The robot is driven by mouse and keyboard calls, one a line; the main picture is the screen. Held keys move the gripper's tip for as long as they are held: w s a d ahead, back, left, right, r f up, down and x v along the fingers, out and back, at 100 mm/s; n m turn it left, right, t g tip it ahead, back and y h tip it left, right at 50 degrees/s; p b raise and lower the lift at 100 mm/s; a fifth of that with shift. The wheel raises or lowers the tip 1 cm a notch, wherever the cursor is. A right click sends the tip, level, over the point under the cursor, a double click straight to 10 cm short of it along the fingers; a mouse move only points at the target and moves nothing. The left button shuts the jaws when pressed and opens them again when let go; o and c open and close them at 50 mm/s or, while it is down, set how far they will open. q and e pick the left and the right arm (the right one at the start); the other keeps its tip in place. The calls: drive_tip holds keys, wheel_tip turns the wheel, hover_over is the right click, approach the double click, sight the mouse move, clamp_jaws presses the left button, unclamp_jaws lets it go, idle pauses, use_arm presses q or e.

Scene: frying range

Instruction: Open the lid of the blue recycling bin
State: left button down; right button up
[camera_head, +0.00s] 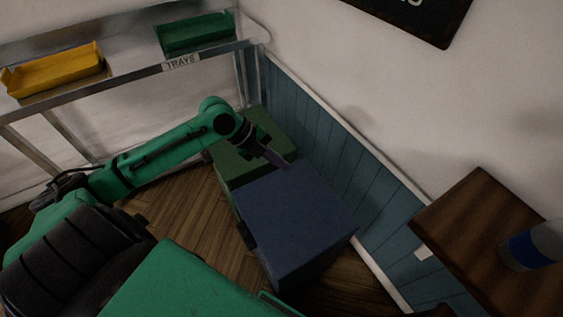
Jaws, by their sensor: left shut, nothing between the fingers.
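The blue recycling bin (296,218) stands on the floor by the panelled wall, and its flat lid looks closed. A small dark tab shows on its left side. My left arm reaches in from the left, and its gripper (283,160) is shut and empty at the far edge of the blue lid. I cannot tell whether the fingertips touch the lid. My right gripper is not in view.
A green bin (228,160) stands right behind the blue bin, partly under my left arm. A metal shelf with a yellow tray (55,72) and a green tray (196,33) is at the back left. A wooden table (480,235) with a can juts in at right.

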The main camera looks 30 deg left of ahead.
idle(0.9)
use_arm(q)
drive_tip(key=c, duration=0.8)
unclamp_jaws()
drive_tip(key=shift+o, duration=0.2)
drive_tip(key=v, duration=1.4)
drive_tip(key=shift+a+r+b, duration=0.2)
drive_tip(key=shift+a+b, duration=0.05)
drive_tip(key=shift+b, duration=0.05)
drive_tip(key=shift+c, duration=0.3)
